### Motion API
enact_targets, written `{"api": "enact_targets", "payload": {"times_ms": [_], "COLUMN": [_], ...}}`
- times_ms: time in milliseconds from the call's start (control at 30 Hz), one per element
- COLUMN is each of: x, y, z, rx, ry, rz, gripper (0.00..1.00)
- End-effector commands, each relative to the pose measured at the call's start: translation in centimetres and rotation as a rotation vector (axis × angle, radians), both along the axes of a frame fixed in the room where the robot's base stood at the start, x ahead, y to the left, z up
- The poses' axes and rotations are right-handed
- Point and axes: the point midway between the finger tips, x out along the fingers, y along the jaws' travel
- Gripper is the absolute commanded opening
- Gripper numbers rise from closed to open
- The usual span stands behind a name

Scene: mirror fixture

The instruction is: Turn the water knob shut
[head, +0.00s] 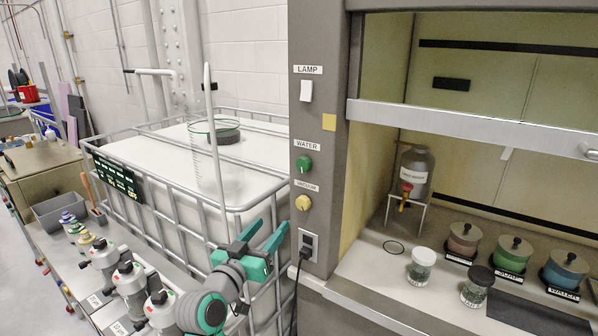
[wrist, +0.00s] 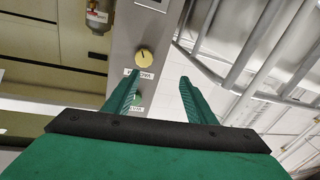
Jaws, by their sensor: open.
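The water knob (head: 304,163) is green and round, under the WATER label on the grey post of the fume hood. In the wrist view, which is upside down, the green knob (wrist: 138,97) shows small and partly covered beside my left-hand finger. My gripper (head: 268,229) is open and empty, below and left of the knob in the head view and apart from it. Its two green fingers also show spread in the wrist view (wrist: 156,79). Which way the knob is turned is too small to tell.
The yellow vacuum knob (head: 303,202) sits just below the water knob and also shows in the wrist view (wrist: 144,55). A lamp switch (head: 306,91) is above, and a socket with a plugged black cord (head: 307,243) below. A caged white tank (head: 170,150) stands left of the post.

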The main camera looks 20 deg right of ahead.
Motion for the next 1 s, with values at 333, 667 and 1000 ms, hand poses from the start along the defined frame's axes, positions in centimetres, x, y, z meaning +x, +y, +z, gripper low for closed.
{"api": "enact_targets", "payload": {"times_ms": [333,667,1000], "x": [-0.1,0.5,4.1], "y": [-1.4,-3.1,-7.8], "z": [11.2,12.8,12.8], "rx": [0.144,0.173,0.172], "ry": [-0.101,-0.114,-0.116], "rz": [-0.155,-0.186,-0.186], "gripper": [0.51,0.51,0.51]}}
